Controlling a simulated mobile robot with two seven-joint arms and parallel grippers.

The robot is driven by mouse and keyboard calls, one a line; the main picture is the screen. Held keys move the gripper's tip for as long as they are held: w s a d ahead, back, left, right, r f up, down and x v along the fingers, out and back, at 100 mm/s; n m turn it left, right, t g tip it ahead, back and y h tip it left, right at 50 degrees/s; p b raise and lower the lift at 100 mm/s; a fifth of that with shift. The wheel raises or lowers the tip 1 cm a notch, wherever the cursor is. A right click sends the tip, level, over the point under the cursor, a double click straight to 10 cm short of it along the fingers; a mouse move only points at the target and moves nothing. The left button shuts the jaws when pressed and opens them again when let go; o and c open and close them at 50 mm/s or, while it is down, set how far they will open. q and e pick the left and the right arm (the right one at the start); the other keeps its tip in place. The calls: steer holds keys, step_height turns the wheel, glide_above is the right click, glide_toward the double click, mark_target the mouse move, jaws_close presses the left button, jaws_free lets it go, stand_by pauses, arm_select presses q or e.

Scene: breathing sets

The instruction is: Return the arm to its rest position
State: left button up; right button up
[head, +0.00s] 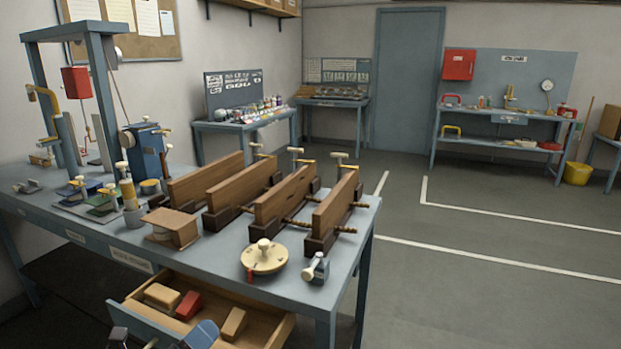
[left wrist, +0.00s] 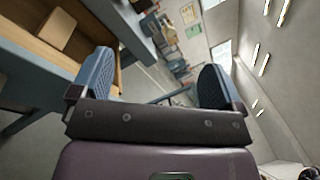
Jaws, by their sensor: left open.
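My left gripper (head: 160,338) shows at the bottom edge of the head view, in front of the open drawer. Its blue ribbed fingers are wide apart in the left wrist view (left wrist: 156,72), with nothing between them. Most of the left arm is out of the head view. My right gripper is in neither view.
The wooden drawer (head: 275,334) stands pulled out under the blue workbench (head: 215,262), with several blocks in it, including a red one (head: 188,305). Clamped boards (head: 285,195) and a round cream device (head: 264,258) stand on the bench. The floor (head: 470,280) at right is clear.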

arm_select(q)
steer(key=s+a+f+n+g+y, duration=0.2)
steer(key=s+a+f+n+y, duration=0.4)
steer(key=n, duration=0.5)
steer(key=s+a+f+n+g+y, duration=0.25)
steer(key=s+a+n+y, duration=0.2)
steer(key=n+y, duration=0.5)
steer(key=s+d+f+n+g+h, duration=0.1)
steer(key=s+f+n+g, duration=0.2)
steer(key=s, duration=0.4)
steer(key=s+f+n+g+h, duration=0.1)
steer(key=s+n+g+h, duration=0.1)
steer(key=s+n+g, duration=0.4)
steer(key=s+d+f+n+g+h, duration=0.1)
steer(key=s+f+n, duration=0.15)
steer(key=s, duration=0.55)
steer(key=w+f+m+t+h+p, duration=0.1)
steer(key=w+f+t, duration=0.5)
steer(key=w+t, duration=0.2)
steer(key=shift+w+d+f+t, duration=0.25)
steer(key=shift+w+f+t, duration=0.1)
steer(key=shift+w, duration=0.2)
steer(key=shift+c, duration=0.3)
